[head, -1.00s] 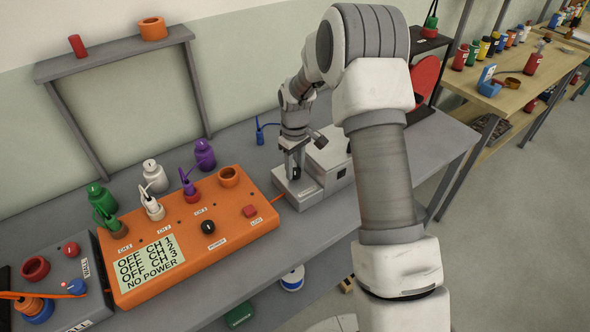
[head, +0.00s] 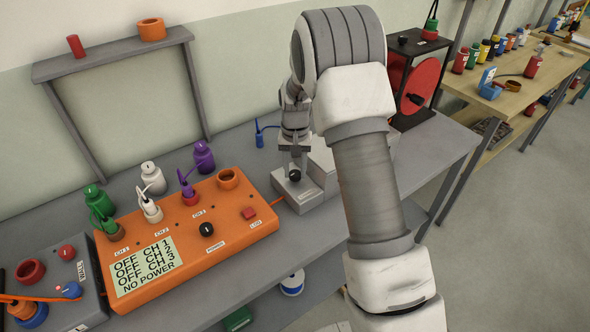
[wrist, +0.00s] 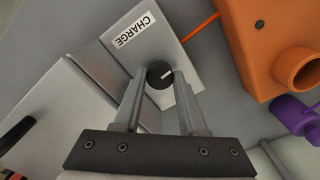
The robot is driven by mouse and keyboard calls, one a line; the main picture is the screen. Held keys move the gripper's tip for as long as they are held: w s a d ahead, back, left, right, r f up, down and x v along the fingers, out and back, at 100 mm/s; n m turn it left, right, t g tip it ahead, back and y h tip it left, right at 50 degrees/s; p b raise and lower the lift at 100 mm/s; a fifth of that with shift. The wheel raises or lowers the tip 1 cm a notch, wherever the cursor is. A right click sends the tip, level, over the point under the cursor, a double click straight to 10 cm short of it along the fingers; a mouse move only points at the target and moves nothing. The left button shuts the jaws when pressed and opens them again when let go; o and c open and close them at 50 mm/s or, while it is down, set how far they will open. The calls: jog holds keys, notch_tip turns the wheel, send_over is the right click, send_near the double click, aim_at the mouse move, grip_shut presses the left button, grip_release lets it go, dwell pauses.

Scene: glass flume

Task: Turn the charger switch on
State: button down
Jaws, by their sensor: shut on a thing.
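The charger (head: 318,190) is a light grey box on the grey bench, just right of the orange unit. It has a CHARGE label (wrist: 134,30) in the wrist view. Its switch is a round black knob (head: 295,175) on the low front part. In the wrist view the knob (wrist: 160,75) has a short white mark pointing up and right. My gripper (wrist: 161,80) points down over the charger, with its fingertips on either side of the knob, shut on it. It also shows in the head view (head: 294,170).
The orange unit (head: 200,240) shows a display reading OFF for CH 1, 2, 3 and NO POWER. An orange cable (wrist: 200,27) runs from it to the charger. A blue plug (head: 259,138) stands behind. A black frame with a red wheel (head: 418,85) stands at right.

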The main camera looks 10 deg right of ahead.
aim_at(295, 173)
jog(key=shift+m, duration=0.7)
jog(key=shift+c, duration=2.3)
grip_release()
notch_tip(295, 173, up, 18)
jog(key=p, duration=0.1)
jog(key=shift+f, duration=0.25)
